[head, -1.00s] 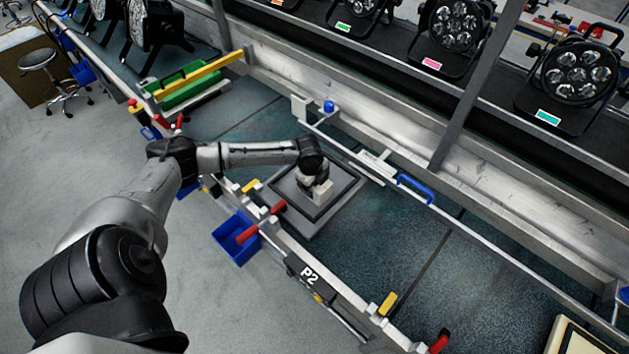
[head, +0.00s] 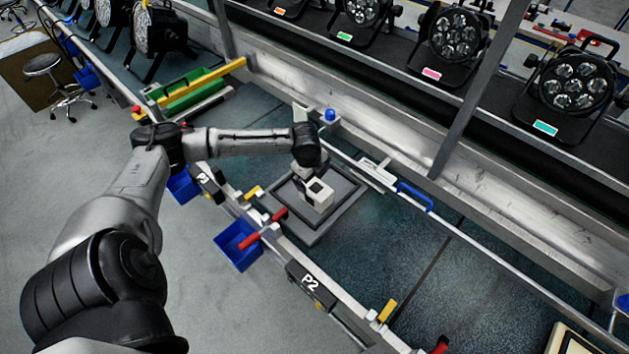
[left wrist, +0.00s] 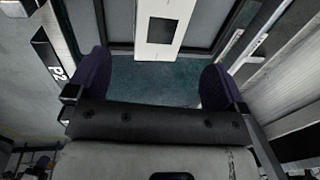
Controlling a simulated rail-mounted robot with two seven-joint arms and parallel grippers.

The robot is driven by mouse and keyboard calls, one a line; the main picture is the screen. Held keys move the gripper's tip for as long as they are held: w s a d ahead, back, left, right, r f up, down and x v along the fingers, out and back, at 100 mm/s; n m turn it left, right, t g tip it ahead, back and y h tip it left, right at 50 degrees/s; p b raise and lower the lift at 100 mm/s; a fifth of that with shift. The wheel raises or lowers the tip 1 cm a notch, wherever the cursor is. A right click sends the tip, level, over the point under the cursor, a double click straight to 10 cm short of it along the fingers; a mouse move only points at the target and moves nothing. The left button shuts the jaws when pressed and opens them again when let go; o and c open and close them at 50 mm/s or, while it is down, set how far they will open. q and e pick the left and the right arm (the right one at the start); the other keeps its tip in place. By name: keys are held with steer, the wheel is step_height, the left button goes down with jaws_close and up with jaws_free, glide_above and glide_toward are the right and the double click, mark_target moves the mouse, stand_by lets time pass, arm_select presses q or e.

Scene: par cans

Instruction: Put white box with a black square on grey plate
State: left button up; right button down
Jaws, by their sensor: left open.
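The white box (head: 317,195) with a black square on its top stands on the grey plate (head: 341,213), near its middle. In the left wrist view the box (left wrist: 161,12) is at the top, with its black square facing the camera, and part of it is cut off. The grey plate (left wrist: 112,20) shows on both sides of it. My left gripper (left wrist: 158,82) is open, its two dark fingertips apart with only green work surface between them. My right gripper is not in view.
A blue bin (head: 238,242) and a red handle (head: 262,232) are at the near edge rail. A blue handle (head: 414,197) and metal rail lie behind the plate. A green tray (head: 190,88) stands at the left.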

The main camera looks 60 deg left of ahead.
arm_select(q)
steer(key=s+d+f+n, duration=0.1)
steer(key=s+d+f, duration=0.1)
steer(key=d, duration=0.5)
steer(key=s+d+f+h, duration=0.1)
steer(key=s+d+f, duration=0.1)
steer(key=s+d, duration=0.2)
steer(key=s+d+f+n+h, duration=0.1)
steer(key=s+d+f, duration=0.2)
steer(key=d, duration=0.7)
steer(key=shift+s+d+n+t, duration=0.3)
steer(key=shift+s, duration=0.05)
steer(key=s+d+r+n, duration=0.1)
steer(key=s+d+n, duration=0.2)
steer(key=s+n, duration=0.2)
steer(key=s+d+r+n+t+y, duration=0.1)
steer(key=s+d+n, duration=0.2)
steer(key=s+n, duration=0.2)
steer(key=shift+s+d+r, duration=0.3)
steer(key=shift+s+d, duration=0.05)
steer(key=shift+s, duration=0.7)
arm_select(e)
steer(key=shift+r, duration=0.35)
arm_select(q)
steer(key=shift+r+p, duration=0.1)
steer(key=shift+p, duration=0.25)
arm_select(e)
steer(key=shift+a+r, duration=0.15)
